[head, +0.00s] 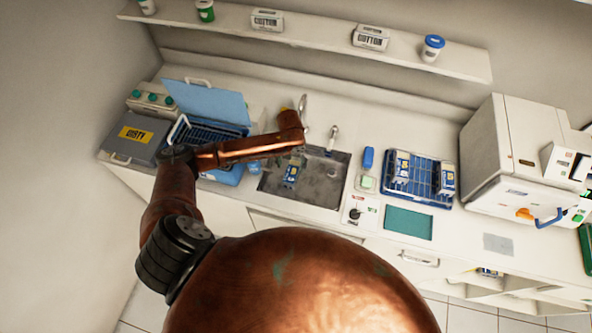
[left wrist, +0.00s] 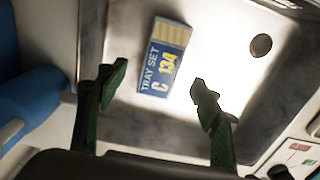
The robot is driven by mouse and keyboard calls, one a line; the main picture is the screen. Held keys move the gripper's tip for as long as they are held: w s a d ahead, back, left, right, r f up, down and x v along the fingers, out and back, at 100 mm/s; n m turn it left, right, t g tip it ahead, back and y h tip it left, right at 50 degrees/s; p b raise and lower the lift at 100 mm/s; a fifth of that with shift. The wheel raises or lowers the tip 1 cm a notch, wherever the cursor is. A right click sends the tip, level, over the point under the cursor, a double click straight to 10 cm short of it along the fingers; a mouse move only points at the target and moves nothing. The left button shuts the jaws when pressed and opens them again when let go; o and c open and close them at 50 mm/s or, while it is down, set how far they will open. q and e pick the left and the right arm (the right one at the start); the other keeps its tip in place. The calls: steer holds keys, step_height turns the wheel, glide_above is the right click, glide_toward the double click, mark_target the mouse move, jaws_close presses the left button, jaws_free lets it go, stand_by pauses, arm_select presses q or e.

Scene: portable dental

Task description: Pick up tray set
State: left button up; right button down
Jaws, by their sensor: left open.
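The tray set, a small blue and cream pack marked "TRAY SET C 134", lies in the metal sink (head: 325,187). It shows in the left wrist view (left wrist: 163,57) and in the head view (head: 291,172). My left gripper (left wrist: 158,80) is open and empty above the sink. Its two green fingers stand apart, with the tray set just past the fingertips and roughly between them. In the head view the left gripper is partly hidden by its own copper arm. My right gripper is in neither view.
A faucet (head: 333,134) stands behind the sink. Left of it are an open blue box (head: 205,103) and a grey case marked "DISTY" (head: 137,134). To the right are a blue rack (head: 420,196) holding packs and a white machine (head: 520,165).

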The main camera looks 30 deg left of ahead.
mark_target(292, 171)
arm_select(q)
step_height(292, 171, down, 4)
steer(key=shift+w+d+r+p, duration=0.1)
steer(key=shift+d+r+p, duration=0.1)
steer(key=shift+p, duration=0.1)
step_height(292, 171, down, 4)
steer(key=shift+w+a+r, duration=0.15)
steer(key=shift+r, duration=0.05)
steer(key=c, duration=1.4)
steer(key=shift+c, duration=0.3)
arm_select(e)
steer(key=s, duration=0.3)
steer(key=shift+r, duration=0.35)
